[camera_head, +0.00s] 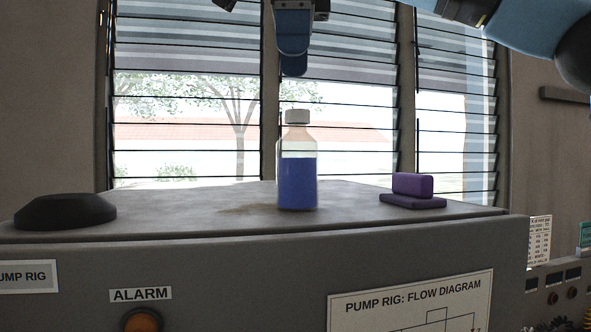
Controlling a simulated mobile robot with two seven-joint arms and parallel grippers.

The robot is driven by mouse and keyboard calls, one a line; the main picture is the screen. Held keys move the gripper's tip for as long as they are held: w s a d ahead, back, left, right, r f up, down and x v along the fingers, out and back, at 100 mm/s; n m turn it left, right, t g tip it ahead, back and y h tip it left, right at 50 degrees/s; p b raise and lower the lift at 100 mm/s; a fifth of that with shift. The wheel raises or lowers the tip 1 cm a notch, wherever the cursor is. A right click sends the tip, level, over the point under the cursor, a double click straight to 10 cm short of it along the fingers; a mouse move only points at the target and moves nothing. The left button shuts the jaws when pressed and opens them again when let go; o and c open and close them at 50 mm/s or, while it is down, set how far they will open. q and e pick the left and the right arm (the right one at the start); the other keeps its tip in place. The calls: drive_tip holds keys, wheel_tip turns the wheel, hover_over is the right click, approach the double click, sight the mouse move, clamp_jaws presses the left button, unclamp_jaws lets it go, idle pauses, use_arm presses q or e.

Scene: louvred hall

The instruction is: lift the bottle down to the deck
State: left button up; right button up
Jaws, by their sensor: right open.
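My left gripper is not in view. I cannot tell which surface is the deck.
A black dome-like object (65,211) sits at the left of the housing top. A purple block (412,185) rests on a darker purple pad (412,201) to the bottle's right. A panel with knobs (560,290) is lower right. Louvred windows (190,50) stand behind.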

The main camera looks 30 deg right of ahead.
hover_over(294, 137)
drive_tip(key=f, duration=0.5)
drive_tip(key=shift+w+d+f, duration=0.2)
drive_tip(key=shift+w+f, duration=0.1)
drive_tip(key=shift+w, duration=0.1)
drive_tip(key=shift+s+a+f, duration=0.15)
drive_tip(key=shift+s+f, duration=0.1)
drive_tip(key=shift+f, duration=0.3)
drive_tip(key=f, duration=0.3)
drive_tip(key=w+f, duration=0.1)
drive_tip(key=shift+d+f, duration=0.3)
drive_tip(key=shift+d, duration=0.05)
drive_tip(key=shift+s+a, duration=0.2)
drive_tip(key=shift+w, duration=0.1)
drive_tip(key=c, duration=1.1)
drive_tip(key=shift+r, duration=0.1)
